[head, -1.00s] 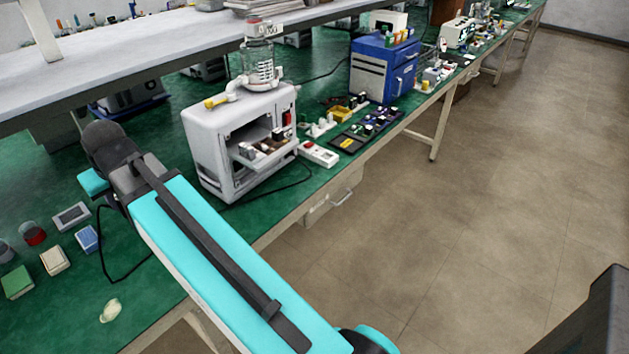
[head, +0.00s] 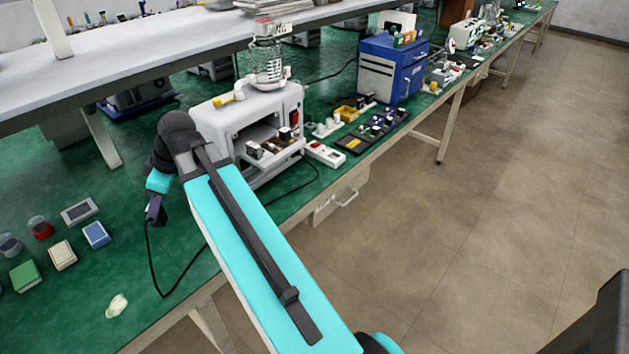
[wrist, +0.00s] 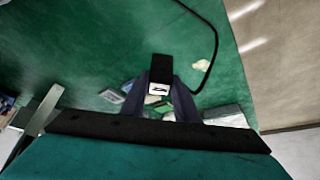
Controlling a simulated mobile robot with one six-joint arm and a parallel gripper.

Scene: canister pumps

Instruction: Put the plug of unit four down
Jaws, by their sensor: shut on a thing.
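My gripper (head: 154,212) hangs over the green bench, left of the white pump unit. In the wrist view my gripper (wrist: 163,93) is shut on a black plug (wrist: 161,68) with a pale end face. A black cable (head: 163,291) runs down from the gripper, loops on the bench near its front edge and goes right towards the white unit (head: 219,124). This unit has an open front and a glass jar (head: 268,62) on top. The label on the jar is too small to read. In the head view the plug is hard to make out at the fingers.
Left of the gripper lie several small boxes, among them a green (head: 25,276) and a blue one (head: 97,234). A pale crumpled piece (head: 117,305) lies near the front edge. A white socket strip (head: 325,154) lies right of the unit. Bare green bench surrounds the cable loop.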

